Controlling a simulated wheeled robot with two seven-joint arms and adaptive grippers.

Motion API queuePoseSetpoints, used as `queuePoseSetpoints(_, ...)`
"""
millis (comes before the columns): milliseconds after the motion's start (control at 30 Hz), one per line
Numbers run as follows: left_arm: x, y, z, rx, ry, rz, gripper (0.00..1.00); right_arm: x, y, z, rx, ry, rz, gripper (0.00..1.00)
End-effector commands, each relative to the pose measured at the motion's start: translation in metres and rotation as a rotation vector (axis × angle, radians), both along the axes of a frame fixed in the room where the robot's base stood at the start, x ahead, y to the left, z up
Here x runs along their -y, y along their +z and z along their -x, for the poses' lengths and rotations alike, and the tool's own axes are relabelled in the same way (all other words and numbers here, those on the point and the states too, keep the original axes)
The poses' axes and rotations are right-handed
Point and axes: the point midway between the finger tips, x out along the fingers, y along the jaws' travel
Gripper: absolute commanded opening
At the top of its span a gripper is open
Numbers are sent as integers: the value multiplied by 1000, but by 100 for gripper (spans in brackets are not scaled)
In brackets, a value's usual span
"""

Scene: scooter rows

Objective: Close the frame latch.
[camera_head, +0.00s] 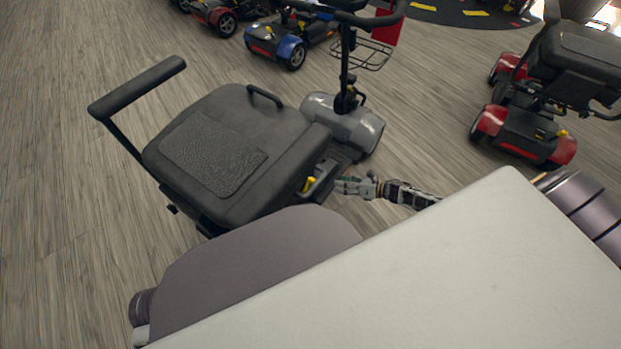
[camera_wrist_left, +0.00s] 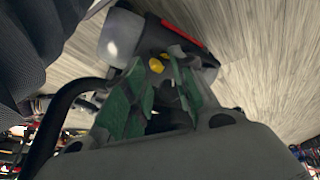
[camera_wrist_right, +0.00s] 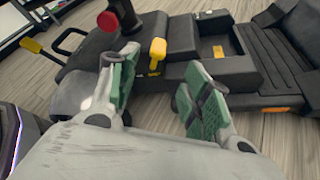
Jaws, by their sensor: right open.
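The grey-seated scooter (camera_head: 225,150) stands in front of me. Below its seat edge is a small yellow lever (camera_head: 309,184); I cannot tell for sure that it is the frame latch. My right gripper (camera_head: 345,187) is just right of that lever, low beside the scooter. In the right wrist view a yellow lever (camera_wrist_right: 157,52) stands upright beyond and between the spread green-padded fingers (camera_wrist_right: 158,92), apparently untouched. My left gripper (camera_wrist_left: 152,88) shows only in its wrist view, its fingers apart, with small yellow parts (camera_wrist_left: 156,65) beyond them. The head view does not show it.
A red knob (camera_wrist_right: 108,20) and a second yellow handle (camera_wrist_right: 30,45) are left of the lever in the right wrist view. A red scooter (camera_head: 525,130) stands at the right, a blue one (camera_head: 285,45) behind. Bare wooden floor (camera_head: 60,170) lies at the left.

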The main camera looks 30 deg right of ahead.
Motion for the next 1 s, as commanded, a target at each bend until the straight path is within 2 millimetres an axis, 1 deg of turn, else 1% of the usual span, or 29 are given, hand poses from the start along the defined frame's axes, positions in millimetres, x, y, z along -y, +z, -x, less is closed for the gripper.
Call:
queuePoseSetpoints(333,0,1,0,1,0,0,26,0,1,0,2,3,1,48)
queuePoseSetpoints(567,1,-4,-1,6,2,7,26,-4,-2,-5,2,2,0,48)
queuePoseSetpoints(900,7,-20,-6,43,11,39,26,-24,-14,-28,2,1,-1,48)
queuePoseSetpoints(933,7,-22,-6,48,13,43,26,-26,-15,-31,2,1,0,48)
queuePoseSetpoints(1000,8,-36,-2,43,16,51,26,-32,-17,-37,3,2,-2,48)
